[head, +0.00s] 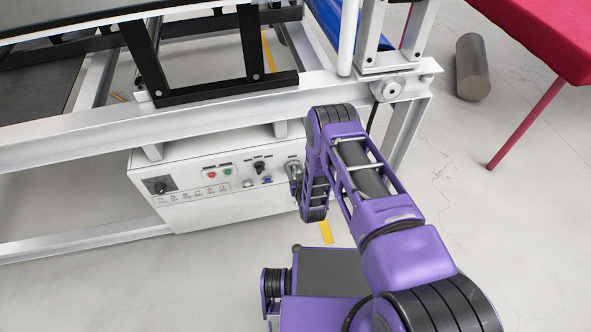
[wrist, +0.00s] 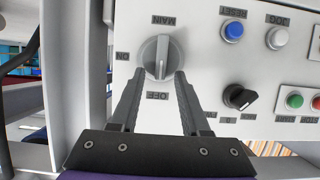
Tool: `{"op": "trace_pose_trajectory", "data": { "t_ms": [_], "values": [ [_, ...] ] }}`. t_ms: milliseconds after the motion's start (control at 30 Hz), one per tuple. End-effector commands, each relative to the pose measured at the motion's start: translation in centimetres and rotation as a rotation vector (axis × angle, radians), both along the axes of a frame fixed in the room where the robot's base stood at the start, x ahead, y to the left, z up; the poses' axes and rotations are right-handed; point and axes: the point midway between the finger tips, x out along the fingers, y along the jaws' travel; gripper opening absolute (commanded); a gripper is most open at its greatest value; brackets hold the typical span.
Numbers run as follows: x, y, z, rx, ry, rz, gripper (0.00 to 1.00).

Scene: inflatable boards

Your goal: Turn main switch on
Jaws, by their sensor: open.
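The main switch (wrist: 162,57) is a grey round knob with a raised bar, on the white panel of the control box (head: 205,214). The wrist view shows its labels upside down: MAIN above, ON to the left, OFF below. The bar stands vertical in that view, in line with OFF. My gripper (wrist: 161,76) is open, its two fingertips on either side of the lower part of the knob. I cannot tell if they touch it. In the head view my gripper (head: 295,171) is at the box's right end and the switch cannot be made out.
Near the switch are a blue reset button (wrist: 232,31), a white jog button (wrist: 278,38), a black selector (wrist: 238,97) and a green button (wrist: 294,101). A white frame beam (head: 190,140) runs above the box.

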Motion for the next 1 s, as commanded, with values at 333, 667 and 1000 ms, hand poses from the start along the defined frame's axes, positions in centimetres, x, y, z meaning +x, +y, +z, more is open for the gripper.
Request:
{"op": "trace_pose_trajectory", "data": {
  "t_ms": [333,667,1000],
  "values": [
    [0.0,-0.01,0.0,0.0,0.0,0.0,0.0],
    [0.04,-0.04,0.0,0.004,0.001,-0.001,0.0],
    [0.16,-0.52,-0.06,0.121,0.036,-0.002,0.0]
  ]
}}
